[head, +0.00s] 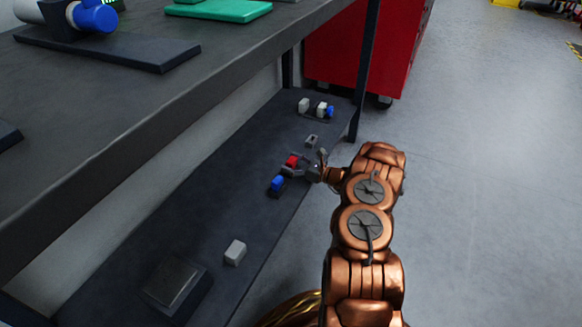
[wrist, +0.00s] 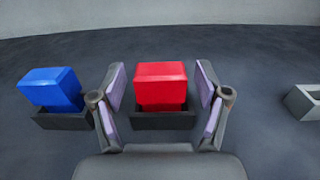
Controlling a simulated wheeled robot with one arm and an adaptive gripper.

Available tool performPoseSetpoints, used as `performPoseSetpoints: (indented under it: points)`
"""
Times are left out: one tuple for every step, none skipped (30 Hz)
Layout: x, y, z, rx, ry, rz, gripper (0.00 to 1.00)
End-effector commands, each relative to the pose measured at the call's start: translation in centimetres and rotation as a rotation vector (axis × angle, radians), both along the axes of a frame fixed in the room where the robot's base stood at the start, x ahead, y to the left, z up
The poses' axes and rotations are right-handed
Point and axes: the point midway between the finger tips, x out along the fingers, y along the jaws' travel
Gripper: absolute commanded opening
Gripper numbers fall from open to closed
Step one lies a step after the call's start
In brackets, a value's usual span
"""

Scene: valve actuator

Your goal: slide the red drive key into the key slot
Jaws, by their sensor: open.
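The red drive key (wrist: 160,84) is a red block seated in a dark holder (wrist: 163,121) on the lower shelf. In the head view it is a small red block (head: 292,161) at my gripper. My gripper (wrist: 161,88) is open, with one finger on each side of the red key. Gaps show between the fingers and the key, so I see no grip on it. A grey block with an opening in its top (head: 312,140) stands just beyond the gripper; part of it shows at the right edge of the wrist view (wrist: 304,102). I cannot tell whether it is the key slot.
A blue block (wrist: 52,88) in a similar dark holder stands close to the left finger. A pale block (head: 235,252) and a dark flat box (head: 176,284) lie nearer on the shelf. White and blue parts (head: 322,109) stand at its far end. The upper shelf (head: 150,95) overhangs at left.

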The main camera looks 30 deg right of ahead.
Motion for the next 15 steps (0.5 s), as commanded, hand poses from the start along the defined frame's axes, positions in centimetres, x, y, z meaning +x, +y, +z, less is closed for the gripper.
performPoseSetpoints:
  points:
    - [-0.01,-0.04,0.05,0.0,0.0,-0.001,0.75]
    - [-0.02,-0.05,0.04,0.0,0.0,-0.001,0.75]
    - [-0.02,-0.05,0.04,0.0,0.0,-0.001,0.75]
    - [-0.02,-0.05,0.04,0.0,0.0,-0.001,0.73]
    - [-0.01,-0.04,0.04,0.0,0.0,-0.001,0.7]
    - [-0.01,-0.04,0.04,0.0,0.0,-0.001,0.66]
    - [-0.02,-0.05,0.04,0.0,0.0,-0.001,0.62]
    - [-0.02,-0.05,0.04,0.0,0.0,-0.001,0.59]
    - [-0.02,-0.03,0.04,0.0,0.0,-0.001,0.55]
    - [-0.02,-0.05,0.04,0.0,0.0,-0.001,0.52]
    - [-0.01,-0.04,0.05,0.0,0.0,-0.001,0.49]
    - [-0.02,-0.05,0.05,0.0,0.0,-0.001,0.45]
    - [-0.02,-0.03,0.04,0.0,0.0,-0.001,0.42]
    - [-0.02,-0.03,0.04,0.0,0.0,-0.001,0.39]
    - [-0.02,-0.03,0.04,0.0,0.0,-0.001,0.34]
